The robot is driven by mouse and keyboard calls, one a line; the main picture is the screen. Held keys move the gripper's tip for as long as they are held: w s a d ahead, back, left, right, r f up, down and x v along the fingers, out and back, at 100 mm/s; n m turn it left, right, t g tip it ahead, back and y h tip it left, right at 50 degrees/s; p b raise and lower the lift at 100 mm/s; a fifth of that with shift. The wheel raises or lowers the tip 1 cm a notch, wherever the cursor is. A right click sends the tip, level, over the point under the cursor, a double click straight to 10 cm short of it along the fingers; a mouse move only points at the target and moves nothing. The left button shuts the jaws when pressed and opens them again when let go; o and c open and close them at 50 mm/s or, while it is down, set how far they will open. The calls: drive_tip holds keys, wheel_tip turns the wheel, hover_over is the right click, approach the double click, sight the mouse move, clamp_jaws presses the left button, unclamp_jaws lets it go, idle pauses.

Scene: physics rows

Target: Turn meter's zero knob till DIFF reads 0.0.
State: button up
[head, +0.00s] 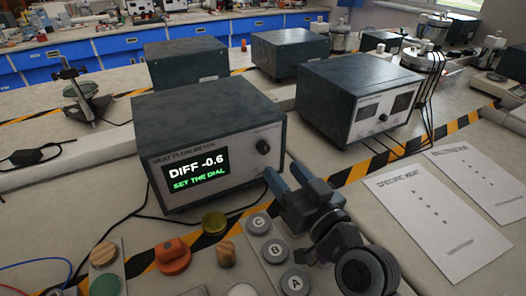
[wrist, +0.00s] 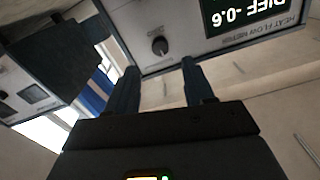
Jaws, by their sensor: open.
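The heat flow meter (head: 210,112) is a dark box with a pale front panel, standing on the bench left of centre in the head view. Its lit display (head: 195,172) reads "DIFF -0.6" and "SET THE DIAL". The black zero knob (head: 263,147) is on the right of the panel and also shows in the wrist view (wrist: 160,46), where the meter looks upside down. My gripper (head: 278,175) is open in front of the panel, just below and right of the knob. In the wrist view its two fingers (wrist: 157,75) point towards the knob, apart from it, with nothing between them.
A button pad marked A, B, C (head: 270,250), a brass disc (head: 214,222), a wooden peg (head: 226,252) and an orange knob-like piece (head: 172,256) lie in front of the meter. Another meter box (head: 360,98) stands at the right. Printed sheets (head: 438,222) lie at the right.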

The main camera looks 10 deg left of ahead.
sight(266, 150)
drive_tip(key=shift+p+x, duration=0.95)
drive_tip(key=shift+x, duration=2.65)
drive_tip(key=shift+c, duration=0.5)
clamp_jaws()
